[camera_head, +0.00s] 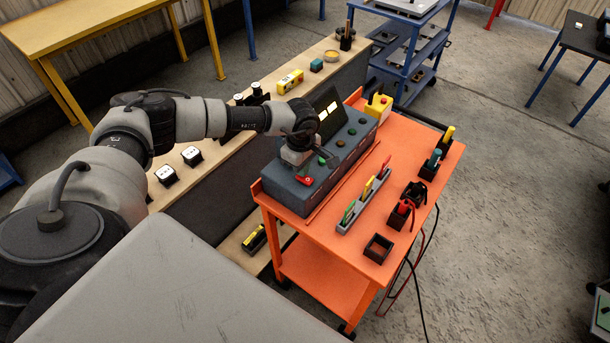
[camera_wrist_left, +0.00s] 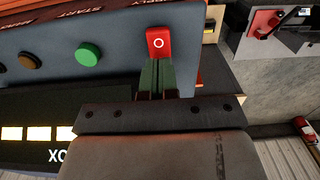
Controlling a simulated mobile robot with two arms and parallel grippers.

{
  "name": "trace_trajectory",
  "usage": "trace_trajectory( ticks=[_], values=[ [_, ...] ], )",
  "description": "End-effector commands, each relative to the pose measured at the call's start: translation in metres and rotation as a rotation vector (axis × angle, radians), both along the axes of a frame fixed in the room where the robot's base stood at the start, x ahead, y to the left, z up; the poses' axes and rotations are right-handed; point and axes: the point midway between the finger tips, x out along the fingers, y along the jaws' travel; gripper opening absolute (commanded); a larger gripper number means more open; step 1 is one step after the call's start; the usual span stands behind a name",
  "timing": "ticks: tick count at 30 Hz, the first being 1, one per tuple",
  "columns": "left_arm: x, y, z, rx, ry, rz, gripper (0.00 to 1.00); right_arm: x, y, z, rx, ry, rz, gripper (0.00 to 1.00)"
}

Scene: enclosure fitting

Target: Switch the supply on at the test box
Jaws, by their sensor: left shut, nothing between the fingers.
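The test box (camera_head: 285,190) is a long dark blue-grey case on the orange cart. Its supply switch (camera_head: 304,181) is a red rocker at the near end of the box; in the left wrist view the red switch (camera_wrist_left: 159,42) shows a white O beside the lettering "SUPPLY". My left gripper (camera_head: 303,163) is over this end of the box. In the left wrist view its shut, empty fingers (camera_wrist_left: 157,65) end right at the edge of the red switch. I cannot tell whether they touch it. My right gripper is in neither view.
A green button (camera_wrist_left: 88,54) sits beside the switch, with a lit display on the box. The orange cart (camera_head: 322,273) also carries a grey rack (camera_head: 363,203) of coloured probes, small black holders and an empty black tray (camera_head: 378,248). A wooden bench (camera_head: 225,150) stands behind.

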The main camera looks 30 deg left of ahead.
Motion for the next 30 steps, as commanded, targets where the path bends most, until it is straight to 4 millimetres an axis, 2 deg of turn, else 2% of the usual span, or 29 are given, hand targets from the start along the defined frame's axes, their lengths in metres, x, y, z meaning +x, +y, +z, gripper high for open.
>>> trace_trajectory(
  ticks=[1,18,30],
  values=[
    [0.000,0.000,0.008,0.000,-0.001,0.000,0.00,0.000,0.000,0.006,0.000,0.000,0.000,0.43],
    [0.001,0.001,0.054,0.001,-0.002,0.001,0.00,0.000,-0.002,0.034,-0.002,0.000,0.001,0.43],
    [0.001,0.001,0.056,0.001,-0.001,0.001,0.00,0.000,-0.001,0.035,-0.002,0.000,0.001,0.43]
  ],
)
